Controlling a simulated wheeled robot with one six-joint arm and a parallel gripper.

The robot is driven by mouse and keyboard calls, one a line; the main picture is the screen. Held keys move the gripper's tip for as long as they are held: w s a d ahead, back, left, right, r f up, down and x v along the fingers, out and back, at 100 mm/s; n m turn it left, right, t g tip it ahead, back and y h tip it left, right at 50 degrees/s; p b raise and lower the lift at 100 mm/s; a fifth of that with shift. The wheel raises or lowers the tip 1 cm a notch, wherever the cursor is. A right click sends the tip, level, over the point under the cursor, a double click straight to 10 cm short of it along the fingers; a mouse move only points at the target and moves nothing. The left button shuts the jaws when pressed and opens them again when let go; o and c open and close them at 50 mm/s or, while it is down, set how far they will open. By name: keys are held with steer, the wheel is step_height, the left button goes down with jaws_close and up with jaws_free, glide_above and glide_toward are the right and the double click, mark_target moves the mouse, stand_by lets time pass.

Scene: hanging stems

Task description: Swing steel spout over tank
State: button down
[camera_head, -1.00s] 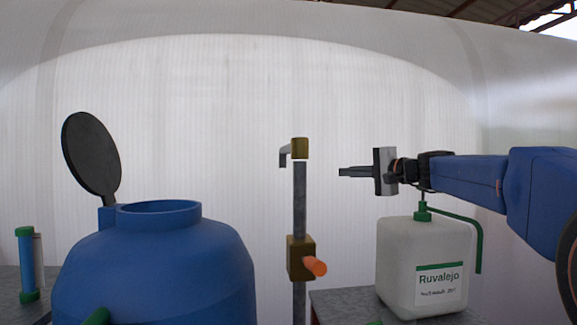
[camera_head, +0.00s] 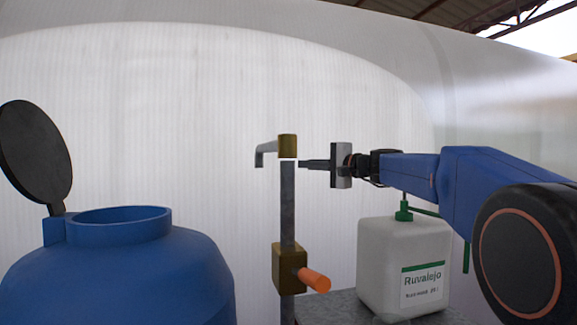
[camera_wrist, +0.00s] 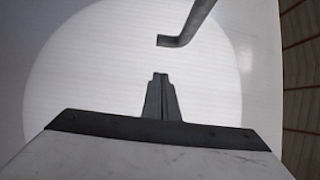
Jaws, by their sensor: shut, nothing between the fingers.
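The steel spout (camera_head: 266,148) sticks out to the left from a brass block on top of the grey standpipe, with its tip bent down. It also shows in the wrist view (camera_wrist: 188,26), beyond the fingertips. The blue tank (camera_head: 120,265) stands at the left, its round mouth open and its dark lid tilted up. The spout tip is to the right of the tank mouth, not above it. My gripper (camera_head: 303,164) is shut and empty. Its fingers point left, at the right side of the pipe just below the brass block; I cannot tell whether they touch it.
A brass valve with an orange handle (camera_head: 314,279) sits lower on the pipe. A white jug (camera_head: 400,262) with a green pump stands on a grey bench below my arm. The dark raised lid (camera_head: 34,150) is at the far left.

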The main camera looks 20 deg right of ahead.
steer(key=s+a+x, duration=0.1)
steer(key=a+x, duration=0.1)
steer(key=x, duration=1)
steer(key=shift+s+a, duration=0.2)
steer(key=shift+s, duration=0.05)
